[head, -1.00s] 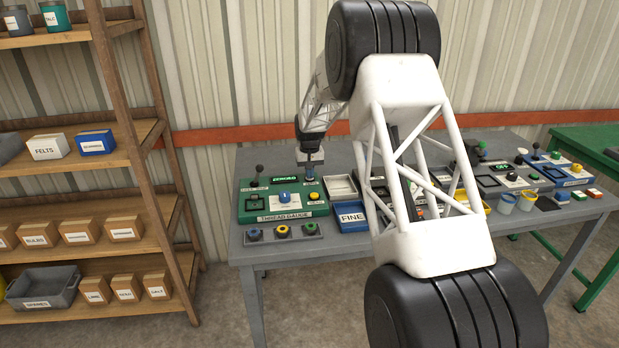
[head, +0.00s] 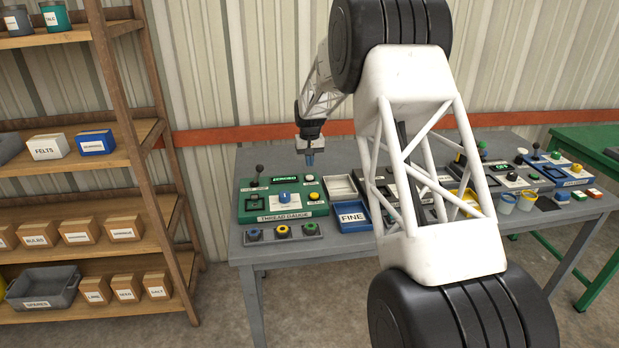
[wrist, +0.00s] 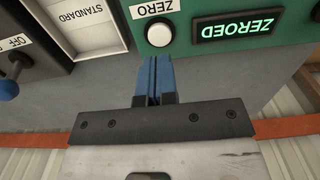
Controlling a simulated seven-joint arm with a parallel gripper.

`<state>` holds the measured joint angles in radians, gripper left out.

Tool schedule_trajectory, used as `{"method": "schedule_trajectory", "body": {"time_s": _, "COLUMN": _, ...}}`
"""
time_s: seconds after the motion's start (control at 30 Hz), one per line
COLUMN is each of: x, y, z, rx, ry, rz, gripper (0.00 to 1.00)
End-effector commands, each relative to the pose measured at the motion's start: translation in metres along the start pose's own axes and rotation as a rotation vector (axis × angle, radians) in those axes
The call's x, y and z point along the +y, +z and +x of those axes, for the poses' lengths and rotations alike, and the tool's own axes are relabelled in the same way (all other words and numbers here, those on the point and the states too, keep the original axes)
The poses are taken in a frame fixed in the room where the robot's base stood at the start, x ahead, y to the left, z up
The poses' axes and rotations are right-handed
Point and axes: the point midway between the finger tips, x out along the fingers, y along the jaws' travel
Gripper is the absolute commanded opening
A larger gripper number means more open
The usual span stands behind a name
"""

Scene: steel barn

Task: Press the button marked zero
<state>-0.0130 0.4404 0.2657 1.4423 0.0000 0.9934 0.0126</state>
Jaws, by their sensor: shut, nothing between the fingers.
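The zero button is a round white button (wrist: 159,35) on the green thread gauge panel (head: 255,205), with a "ZERO" label (wrist: 155,8) beside it in the wrist view. A lit display (wrist: 239,25) beside it reads "ZEROED"; it glows green in the head view too. My gripper (wrist: 153,70) has blue fingertips, shut together with nothing between them. In the head view my gripper (head: 310,160) hangs above the back right of the green panel, clear of it. In the wrist view the fingertips appear just short of the white button, apart from it.
A lever (head: 258,172), a blue knob (head: 284,197) and a yellow button share the green panel. A strip of several buttons (head: 283,232) lies in front. A blue "FINE" tray (head: 350,216) and a pale "STANDARD" tray (wrist: 85,25) stand to its right in the head view.

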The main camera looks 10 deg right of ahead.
Motion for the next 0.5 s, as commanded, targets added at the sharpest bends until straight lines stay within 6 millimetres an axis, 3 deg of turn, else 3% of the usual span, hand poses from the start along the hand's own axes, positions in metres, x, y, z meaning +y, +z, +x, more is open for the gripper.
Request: {"method": "schedule_trajectory", "body": {"time_s": 0.5, "x": 0.000, "y": 0.000, "z": -0.025, "rx": 0.001, "ry": 0.000, "rz": 0.000, "gripper": 0.00}}
